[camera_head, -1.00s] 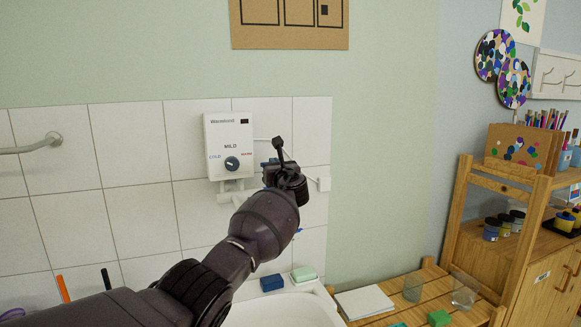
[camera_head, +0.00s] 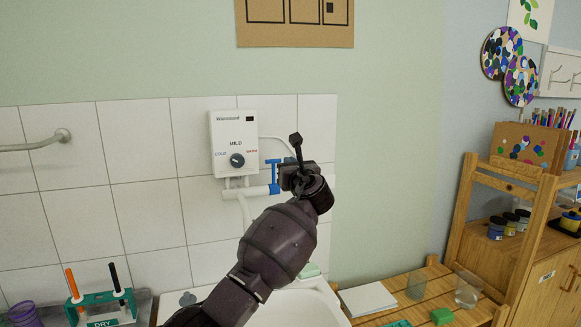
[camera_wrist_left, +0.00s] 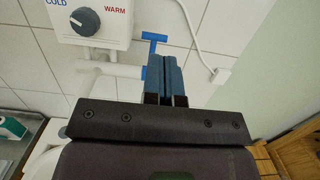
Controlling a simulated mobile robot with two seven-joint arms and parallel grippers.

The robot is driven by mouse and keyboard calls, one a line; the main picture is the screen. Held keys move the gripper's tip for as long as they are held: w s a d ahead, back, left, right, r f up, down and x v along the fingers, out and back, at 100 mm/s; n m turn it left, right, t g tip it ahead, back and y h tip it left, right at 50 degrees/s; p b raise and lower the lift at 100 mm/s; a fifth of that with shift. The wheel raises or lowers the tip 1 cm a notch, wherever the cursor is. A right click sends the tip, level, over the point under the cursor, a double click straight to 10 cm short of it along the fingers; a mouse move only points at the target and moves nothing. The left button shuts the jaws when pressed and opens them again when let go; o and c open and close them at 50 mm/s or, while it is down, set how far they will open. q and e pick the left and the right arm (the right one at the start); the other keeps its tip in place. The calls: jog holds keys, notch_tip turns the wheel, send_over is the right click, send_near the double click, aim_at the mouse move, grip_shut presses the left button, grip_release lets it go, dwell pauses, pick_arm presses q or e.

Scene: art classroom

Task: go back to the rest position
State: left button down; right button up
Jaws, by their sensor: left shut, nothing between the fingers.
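My left gripper (camera_head: 298,173) is raised in front of the tiled wall, just right of the blue T-shaped valve handle (camera_head: 275,164). In the left wrist view its two blue fingers (camera_wrist_left: 166,72) are shut together with nothing between them. The valve handle shows behind them in that view (camera_wrist_left: 154,38), and a gap between handle and fingers cannot be judged. The white water heater (camera_head: 230,132) with its dark dial (camera_head: 237,160) hangs to the left of my gripper. My right gripper is not in view.
A white sink (camera_head: 306,302) lies below my left arm. A wooden slatted table (camera_head: 432,284) with paper and glasses stands at the right, beside wooden shelves (camera_head: 465,205). A marker stand (camera_head: 100,306) is at lower left. A towel rail (camera_head: 35,143) is on the left wall.

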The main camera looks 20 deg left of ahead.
pick_arm(q)
jog(key=s+d+r+n+t+h, duration=0.1)
jog(key=d+r+n+t+h, duration=0.2)
jog(key=d+n+h, duration=0.55)
jog(key=s+a+f+n+g+h, duration=0.1)
jog(key=s+a+f+n, duration=0.2)
jog(key=s+f+n, duration=0.55)
jog(key=s+a+f+n+h, duration=0.25)
jog(key=s+f, duration=0.35)
jog(key=f, duration=0.6)
jog(key=s+a+f+n+g+h, duration=0.1)
jog(key=s+a+f+n, duration=0.3)
jog(key=s+f+n, duration=0.5)
jog(key=s+a+f+g+y, duration=0.1)
jog(key=s+a+f+g, duration=0.1)
jog(key=s+f, duration=0.8)
jog(key=s+a+f+g+y, duration=0.1)
jog(key=s+a+f+g, duration=0.2)
jog(key=s+f, duration=0.7)
jog(key=s+a, duration=0.1)
jog(key=s, duration=0.3)
jog(key=shift+f, duration=0.35)
jog(key=shift+s+a, duration=0.1)
